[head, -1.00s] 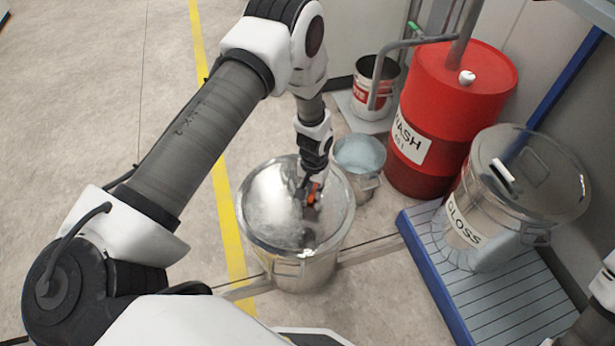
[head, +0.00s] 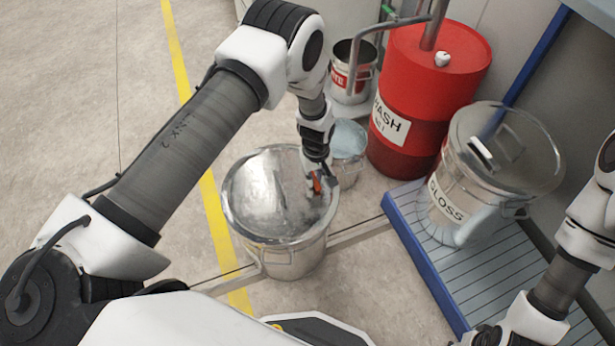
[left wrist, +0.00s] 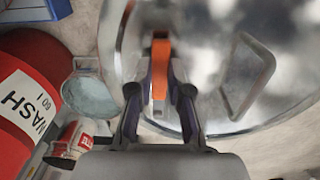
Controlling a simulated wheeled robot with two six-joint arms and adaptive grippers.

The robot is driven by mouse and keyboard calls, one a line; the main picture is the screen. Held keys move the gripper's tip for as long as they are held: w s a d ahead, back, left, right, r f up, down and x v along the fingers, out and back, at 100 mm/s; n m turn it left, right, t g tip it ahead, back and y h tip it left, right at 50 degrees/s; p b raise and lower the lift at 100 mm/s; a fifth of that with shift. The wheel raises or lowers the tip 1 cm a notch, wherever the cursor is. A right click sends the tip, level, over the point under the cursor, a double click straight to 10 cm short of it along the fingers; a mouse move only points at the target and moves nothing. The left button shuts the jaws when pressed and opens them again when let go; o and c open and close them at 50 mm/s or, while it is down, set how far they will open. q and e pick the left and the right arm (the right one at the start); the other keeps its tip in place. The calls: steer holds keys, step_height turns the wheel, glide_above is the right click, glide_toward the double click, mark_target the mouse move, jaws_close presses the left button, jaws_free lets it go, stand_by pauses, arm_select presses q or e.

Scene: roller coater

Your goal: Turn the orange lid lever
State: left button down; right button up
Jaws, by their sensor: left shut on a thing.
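The orange lid lever (head: 317,186) sits on the round metal lid (head: 262,195) of a steel drum (head: 290,262). My left gripper (head: 316,184) comes down over the right part of the lid and is shut on the lever. In the left wrist view the orange lever (left wrist: 160,68) stands between the two dark fingers (left wrist: 160,95), above the shiny lid (left wrist: 215,45). The fingers partly hide the lever in the head view. My right arm enters at the lower right of the head view, but its fingertips do not show.
A bucket of pale liquid (head: 350,138) stands close behind the drum. The red WASH drum (head: 418,95) and a small bucket (head: 350,85) are farther back. The GLOSS drum (head: 450,190) stands on a blue-edged grating (head: 485,265). The floor at left is clear.

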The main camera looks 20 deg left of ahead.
mark_target(315, 180)
stand_by(0.4)
arm_select(q)
steer(key=c, duration=1.1)
jaws_free()
step_height(315, 180, up, 12)
